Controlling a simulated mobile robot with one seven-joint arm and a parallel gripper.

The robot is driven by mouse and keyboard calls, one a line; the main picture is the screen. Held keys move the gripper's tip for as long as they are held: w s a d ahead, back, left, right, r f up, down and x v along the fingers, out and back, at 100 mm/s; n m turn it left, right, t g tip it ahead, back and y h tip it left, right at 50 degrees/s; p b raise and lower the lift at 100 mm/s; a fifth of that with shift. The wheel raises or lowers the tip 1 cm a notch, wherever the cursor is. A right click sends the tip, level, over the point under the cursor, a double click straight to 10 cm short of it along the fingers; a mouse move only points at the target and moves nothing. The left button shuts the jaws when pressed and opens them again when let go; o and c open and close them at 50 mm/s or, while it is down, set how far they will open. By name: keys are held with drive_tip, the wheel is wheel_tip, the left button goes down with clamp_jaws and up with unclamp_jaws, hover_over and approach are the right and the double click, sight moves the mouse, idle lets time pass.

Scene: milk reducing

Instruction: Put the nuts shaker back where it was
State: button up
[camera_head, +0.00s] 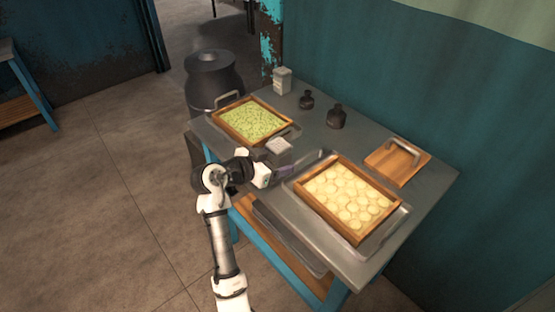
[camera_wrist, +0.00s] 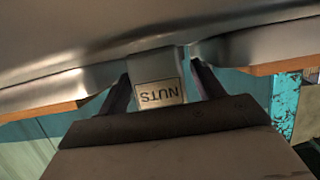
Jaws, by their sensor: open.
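The nuts shaker (camera_wrist: 159,92) shows in the wrist view as a small pale container with an upside-down "NUTS" label. It is between the two fingers of my gripper (camera_wrist: 160,82), with a small gap visible on each side. In the head view a light-topped shaker (camera_head: 279,146) stands beside my gripper (camera_head: 284,172), between the two food trays; it appears to be the same one. My gripper is open and low over the table. The shaker's base is hidden in the head view.
A tray of green pieces (camera_head: 250,101) is at the left, a tray of pale round pieces (camera_head: 304,209) at the front right. At the back stand another light shaker (camera_head: 282,81) and dark bottles (camera_head: 337,118).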

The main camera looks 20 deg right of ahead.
drive_tip(key=shift+r, duration=0.2)
drive_tip(key=b+v, duration=0.1)
drive_tip(key=v, duration=1.1)
drive_tip(key=shift+b, duration=0.4)
